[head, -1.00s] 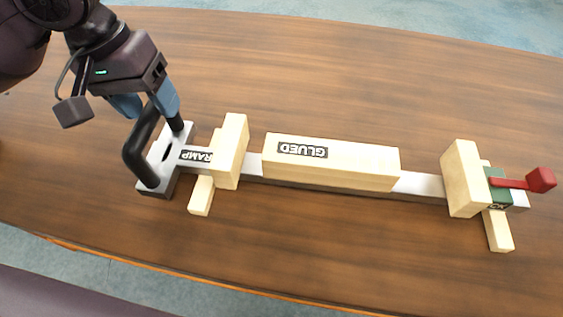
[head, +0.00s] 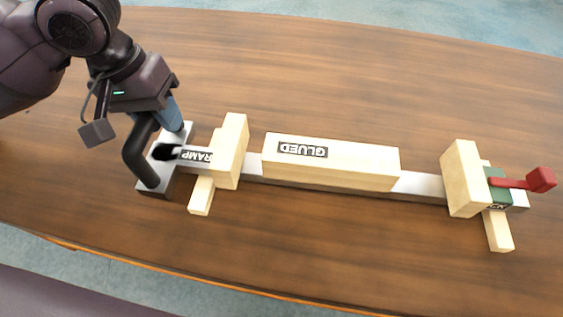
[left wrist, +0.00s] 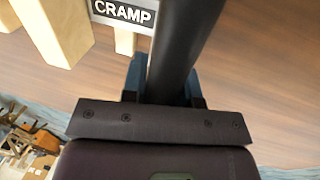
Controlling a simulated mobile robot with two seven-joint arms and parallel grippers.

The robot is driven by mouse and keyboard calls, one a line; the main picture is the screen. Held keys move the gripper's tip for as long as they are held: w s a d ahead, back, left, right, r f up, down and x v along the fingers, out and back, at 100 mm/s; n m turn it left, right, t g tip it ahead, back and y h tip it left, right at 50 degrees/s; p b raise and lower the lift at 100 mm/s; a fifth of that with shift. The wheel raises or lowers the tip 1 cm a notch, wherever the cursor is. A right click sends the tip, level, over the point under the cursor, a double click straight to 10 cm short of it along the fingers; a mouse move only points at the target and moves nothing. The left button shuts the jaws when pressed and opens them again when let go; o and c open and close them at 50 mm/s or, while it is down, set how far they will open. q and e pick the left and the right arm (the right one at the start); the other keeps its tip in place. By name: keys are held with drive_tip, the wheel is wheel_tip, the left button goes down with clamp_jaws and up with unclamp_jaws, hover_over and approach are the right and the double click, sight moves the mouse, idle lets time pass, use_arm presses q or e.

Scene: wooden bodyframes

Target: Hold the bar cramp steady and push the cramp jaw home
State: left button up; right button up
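The bar cramp (head: 420,185) lies across the table, a grey bar with a metal head (head: 182,133) at its left end. A black U-shaped handle (head: 136,160) stands on that head, beside a CRAMP label that also shows in the left wrist view (left wrist: 124,11). My left gripper (head: 173,118) is at this handle; in the left wrist view its blue fingers (left wrist: 166,80) sit close on both sides of the black bar. The cramp jaw (head: 499,186), green with a red handle (head: 541,180), is at the right end. My right gripper is not in view.
A pale block marked GLUED (head: 330,162) lies along the bar between upright wooden pieces at the left (head: 231,150) and right (head: 465,180), apart from both. Small wooden feet stick out below. The table (head: 350,70) is clear behind and in front.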

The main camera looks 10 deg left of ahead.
use_arm(q)
clamp_jaws()
drive_tip(key=shift+r, duration=0.1)
drive_tip(key=shift+d, duration=0.65)
idle(2.2)
